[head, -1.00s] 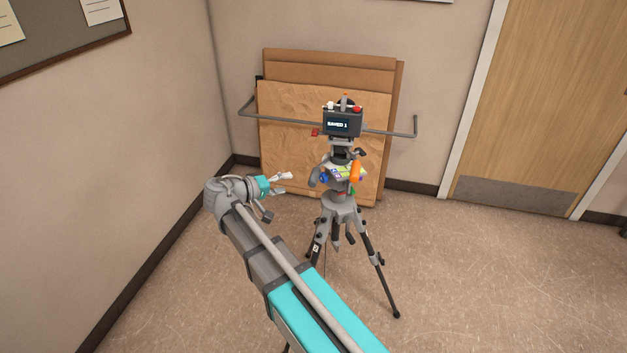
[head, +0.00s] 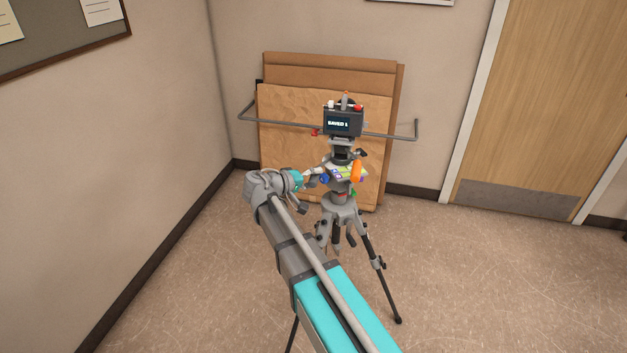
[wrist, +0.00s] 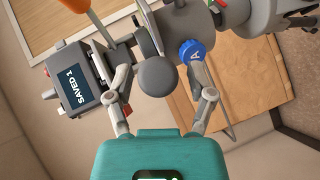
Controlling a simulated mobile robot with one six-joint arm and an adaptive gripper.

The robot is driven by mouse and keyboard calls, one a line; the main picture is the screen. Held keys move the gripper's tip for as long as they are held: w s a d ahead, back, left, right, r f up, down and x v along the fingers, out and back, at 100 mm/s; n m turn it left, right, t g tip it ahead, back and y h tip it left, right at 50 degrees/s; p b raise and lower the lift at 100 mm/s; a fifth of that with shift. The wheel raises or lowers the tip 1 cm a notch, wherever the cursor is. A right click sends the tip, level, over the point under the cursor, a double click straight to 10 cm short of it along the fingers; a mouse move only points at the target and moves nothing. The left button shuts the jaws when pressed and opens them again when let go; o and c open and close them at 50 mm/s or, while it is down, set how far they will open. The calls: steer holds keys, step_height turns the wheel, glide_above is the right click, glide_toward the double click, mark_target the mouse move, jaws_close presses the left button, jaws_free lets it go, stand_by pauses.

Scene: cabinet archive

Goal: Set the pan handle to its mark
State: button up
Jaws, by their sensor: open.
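The camera head (head: 343,172) sits on a grey tripod and carries colored parts. In the wrist view, a dark grey rounded knob (wrist: 158,76), seen end-on, looks like the end of the pan handle. My gripper (wrist: 160,80) is open, one finger on each side of this knob, with gaps visible. In the head view my gripper (head: 309,180) is at the left of the tripod head and hides the handle there. A blue knob marked A (wrist: 191,50) is close by the right finger. I cannot make out the handle's mark.
A small camera (head: 343,122) with a screen reading SAVED 1 stands on top. An orange part (head: 356,171) is on the head's right side. Tripod legs (head: 381,278) spread below.

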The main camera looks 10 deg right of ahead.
jaws_close()
stand_by(0.4)
